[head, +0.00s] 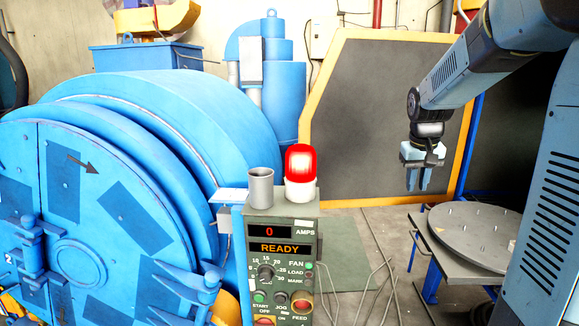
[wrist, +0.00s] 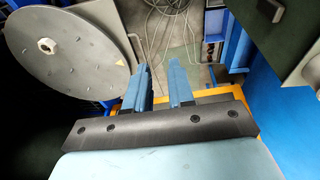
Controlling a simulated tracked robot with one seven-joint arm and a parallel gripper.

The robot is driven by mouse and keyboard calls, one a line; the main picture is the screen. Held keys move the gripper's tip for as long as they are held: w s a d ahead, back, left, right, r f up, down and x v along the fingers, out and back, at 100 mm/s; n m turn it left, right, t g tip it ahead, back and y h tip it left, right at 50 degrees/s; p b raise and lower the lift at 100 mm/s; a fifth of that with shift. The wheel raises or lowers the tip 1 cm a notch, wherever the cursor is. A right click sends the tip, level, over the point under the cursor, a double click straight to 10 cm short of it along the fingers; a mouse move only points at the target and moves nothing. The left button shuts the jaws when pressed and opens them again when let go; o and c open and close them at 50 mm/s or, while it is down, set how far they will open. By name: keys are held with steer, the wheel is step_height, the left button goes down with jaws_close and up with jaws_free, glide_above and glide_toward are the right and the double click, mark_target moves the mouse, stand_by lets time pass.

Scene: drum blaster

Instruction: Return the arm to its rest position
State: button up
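My gripper (head: 418,182) hangs from my arm on the right in the head view, fingers pointing down, in front of a dark panel with an orange frame. It is above and to the left of a round grey turntable. In the wrist view my gripper (wrist: 160,75) shows two blue fingers apart from each other, with nothing between them but the floor beyond. My arm reaches in from the upper right of the head view. Nothing touches the fingers.
A blue drum blaster (head: 180,130) fills the left. Cables cross the floor.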

steer(key=s+a+r+t, duration=0.1)
steer(key=s+a, duration=0.2)
steer(key=s, duration=0.5)
steer(key=s+a+r+t, duration=0.1)
steer(key=s+a, duration=0.2)
steer(key=s, duration=0.6)
steer(key=s+a+r+t+y, duration=0.1)
steer(key=s+a, duration=0.2)
steer(key=s, duration=0.5)
steer(key=shift+s+a+r+n, duration=0.2)
steer(key=shift+a+r+n, duration=0.05)
steer(key=shift+n, duration=0.15)
steer(key=shift+d, duration=0.1)
